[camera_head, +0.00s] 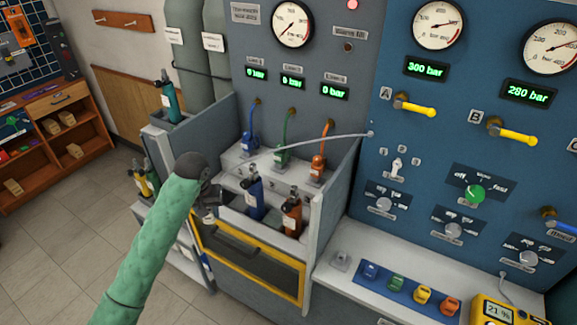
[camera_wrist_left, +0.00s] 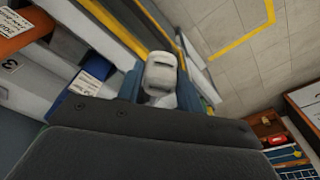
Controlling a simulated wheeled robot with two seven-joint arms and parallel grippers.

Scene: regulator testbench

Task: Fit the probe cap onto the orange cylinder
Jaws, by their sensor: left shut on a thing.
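My left gripper (camera_head: 209,208) is to the left of the cylinders at the test bench. In the left wrist view its blue fingers are shut on a pale grey probe cap (camera_wrist_left: 163,75). A thin grey cable runs from the blue panel toward this gripper. The orange cylinder (camera_head: 292,214) stands upright in the bench bay, right of the gripper and apart from it. An orange body with a white label, seemingly the same cylinder, shows at the upper left of the left wrist view (camera_wrist_left: 22,28). My right gripper is not in view.
A blue cylinder (camera_head: 253,193) stands between my gripper and the orange one. Blue, green and orange connectors (camera_head: 317,160) hang behind. A grey side wall (camera_head: 333,188) bounds the bay on the right. A yellow-framed door (camera_head: 250,262) is below. A green cylinder (camera_head: 168,97) stands at left.

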